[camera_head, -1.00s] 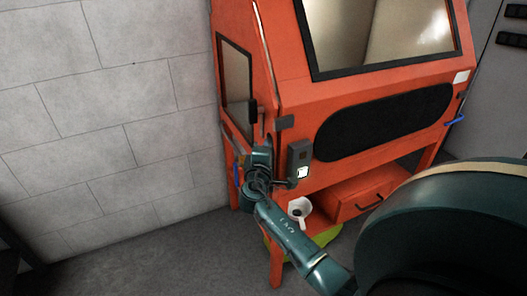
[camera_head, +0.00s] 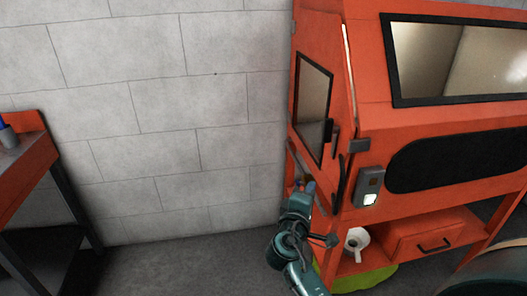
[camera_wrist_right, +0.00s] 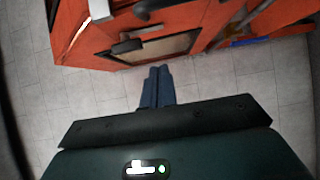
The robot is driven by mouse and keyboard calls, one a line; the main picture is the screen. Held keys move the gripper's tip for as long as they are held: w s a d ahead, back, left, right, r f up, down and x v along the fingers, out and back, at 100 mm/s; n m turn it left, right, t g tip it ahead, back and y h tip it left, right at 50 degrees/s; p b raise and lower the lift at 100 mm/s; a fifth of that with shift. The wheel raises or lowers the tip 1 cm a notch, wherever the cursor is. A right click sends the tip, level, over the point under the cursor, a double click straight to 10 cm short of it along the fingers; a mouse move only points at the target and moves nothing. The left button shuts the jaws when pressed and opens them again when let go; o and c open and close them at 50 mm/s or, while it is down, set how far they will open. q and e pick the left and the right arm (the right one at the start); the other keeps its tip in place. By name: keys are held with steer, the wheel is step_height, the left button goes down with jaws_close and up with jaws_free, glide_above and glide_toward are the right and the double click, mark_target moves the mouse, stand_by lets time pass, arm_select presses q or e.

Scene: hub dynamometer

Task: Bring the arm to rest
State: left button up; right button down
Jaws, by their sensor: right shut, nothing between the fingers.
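My right arm comes up from the bottom of the head view. Its gripper (camera_head: 308,187) is in front of the lower left side of the orange cabinet (camera_head: 375,120), below the side door (camera_head: 312,107). In the right wrist view the two blue-grey fingers (camera_wrist_right: 157,88) are together with nothing between them. Beyond their tips is the cabinet side with its dark-framed window (camera_wrist_right: 155,47); I see no contact with it. My left gripper is not in view.
A grey switch box (camera_head: 369,187) is on the cabinet front. A white funnel-like cup (camera_head: 357,241) stands on the lower shelf beside a drawer (camera_head: 432,243). A green piece (camera_head: 365,279) is below. An orange bench (camera_head: 25,165) stands left. Floor between is clear.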

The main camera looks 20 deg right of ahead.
steer(key=s+a+f+y+p, duration=0.1)
steer(key=s+a+f+y, duration=0.3)
steer(key=a+f+y, duration=0.15)
steer(key=s+a+f+y+p, duration=0.1)
steer(key=s+a+f+y, duration=0.3)
steer(key=f, duration=0.3)
steer(key=s+a+f+m+g+y, duration=0.1)
steer(key=s+a+f+m+y, duration=0.2)
steer(key=s+a, duration=0.8)
steer(key=s+m+y, duration=0.1)
steer(key=m+y, duration=0.1)
steer(key=y, duration=0.2)
steer(key=shift+p, duration=0.35)
steer(key=shift+f, duration=0.1)
